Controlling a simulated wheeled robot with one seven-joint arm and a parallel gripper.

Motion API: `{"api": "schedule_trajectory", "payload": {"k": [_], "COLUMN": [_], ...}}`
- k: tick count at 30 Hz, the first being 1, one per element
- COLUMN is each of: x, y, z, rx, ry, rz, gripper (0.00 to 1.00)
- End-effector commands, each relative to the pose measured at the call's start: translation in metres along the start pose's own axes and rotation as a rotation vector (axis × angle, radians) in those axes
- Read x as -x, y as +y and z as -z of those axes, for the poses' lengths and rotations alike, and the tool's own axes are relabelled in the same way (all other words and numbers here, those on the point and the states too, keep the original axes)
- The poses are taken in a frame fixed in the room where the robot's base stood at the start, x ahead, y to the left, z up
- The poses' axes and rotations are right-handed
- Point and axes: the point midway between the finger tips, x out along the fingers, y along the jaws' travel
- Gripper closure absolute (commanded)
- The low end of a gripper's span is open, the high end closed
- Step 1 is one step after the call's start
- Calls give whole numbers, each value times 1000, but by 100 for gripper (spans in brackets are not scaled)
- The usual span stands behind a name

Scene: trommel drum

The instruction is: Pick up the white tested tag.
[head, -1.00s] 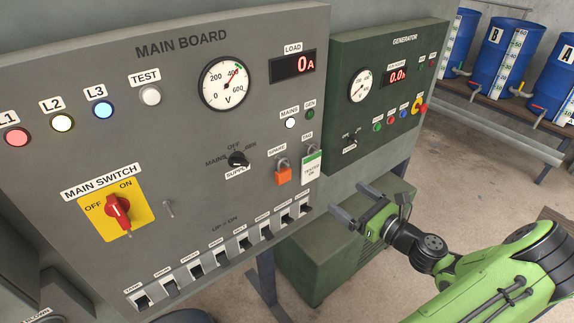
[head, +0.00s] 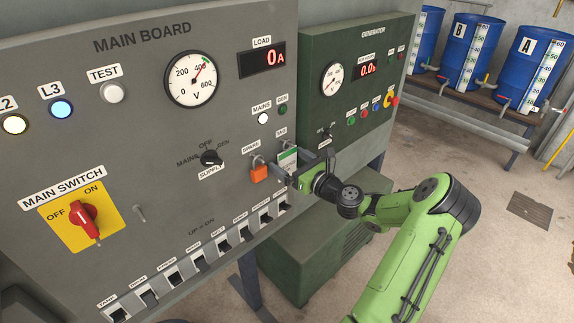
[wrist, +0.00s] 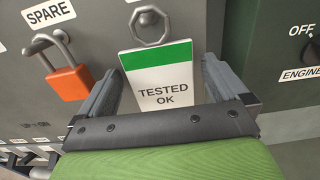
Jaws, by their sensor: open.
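The white tested tag (wrist: 162,78) has a green band on top and the words "TESTED OK". It hangs on the main board below a hook (wrist: 150,27) in the wrist view. In the head view the tag (head: 287,161) is partly hidden behind my gripper. My gripper (wrist: 160,88) is open, with one finger on either side of the tag. I cannot tell whether the fingers touch it. In the head view my gripper (head: 303,172) is at the board's lower right edge.
An orange padlock (wrist: 69,70) hangs under the SPARE label, just left of the gripper. A row of switches (head: 222,243) runs below. The green generator cabinet (head: 345,60) stands to the right. Blue drums (head: 535,65) stand farther right.

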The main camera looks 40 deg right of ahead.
Motion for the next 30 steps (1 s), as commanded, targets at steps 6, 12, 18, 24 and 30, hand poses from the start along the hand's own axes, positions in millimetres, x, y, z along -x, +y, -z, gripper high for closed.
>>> {"api": "schedule_trajectory", "payload": {"k": [6, 12, 18, 24, 30], "x": [0, 0, 0, 0, 13], "y": [0, 0, 0, 0, -2], "z": [0, 0, 0, -3, -16], "rx": [0, 0, 1, 2, -1], "ry": [1, 1, 1, 1, 5], "rz": [1, 1, 0, 0, 3], "gripper": [6, 37, 56, 56, 56]}}
